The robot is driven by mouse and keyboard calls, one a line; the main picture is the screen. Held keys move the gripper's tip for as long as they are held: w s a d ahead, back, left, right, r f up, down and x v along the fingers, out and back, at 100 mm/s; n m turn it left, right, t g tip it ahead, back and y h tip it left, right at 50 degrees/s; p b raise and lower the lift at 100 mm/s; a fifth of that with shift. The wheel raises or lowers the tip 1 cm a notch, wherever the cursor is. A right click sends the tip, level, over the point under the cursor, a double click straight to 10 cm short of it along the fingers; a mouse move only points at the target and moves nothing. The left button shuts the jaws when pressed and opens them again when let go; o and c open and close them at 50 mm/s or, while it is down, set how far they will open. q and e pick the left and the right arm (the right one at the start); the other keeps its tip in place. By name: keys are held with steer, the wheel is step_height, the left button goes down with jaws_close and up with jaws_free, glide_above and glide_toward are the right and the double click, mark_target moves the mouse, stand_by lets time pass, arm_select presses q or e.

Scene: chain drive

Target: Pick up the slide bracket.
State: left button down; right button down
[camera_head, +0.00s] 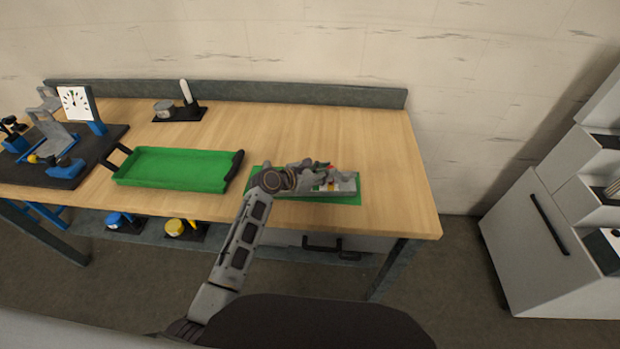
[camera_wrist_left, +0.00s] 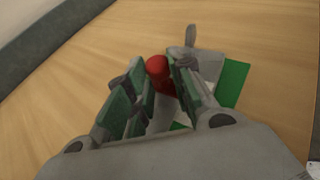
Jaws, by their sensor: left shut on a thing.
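The slide bracket (camera_head: 345,186) appears as a light grey piece at the right part of the bench, over a green mat (camera_head: 352,200). In the left wrist view the grey piece (camera_wrist_left: 208,64) lies just beyond the fingers, with green mat (camera_wrist_left: 233,82) beside it. My left gripper (camera_head: 322,174) reaches over it and hides much of it. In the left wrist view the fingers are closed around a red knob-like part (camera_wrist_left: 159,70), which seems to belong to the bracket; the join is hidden. I cannot tell whether the bracket is clear of the mat. My right gripper is out of view.
A green tray (camera_head: 175,170) with black handles lies left of the arm. Further left is a dark board (camera_head: 68,172) with a dial gauge (camera_head: 75,103) and blue fixtures. A black stand (camera_head: 180,114) is at the back. The bench right of the mat is clear.

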arm_select(q)
steer(key=shift+s+d, duration=0.1)
step_height(320, 180, up, 10)
stand_by(0.8)
stand_by(0.5)
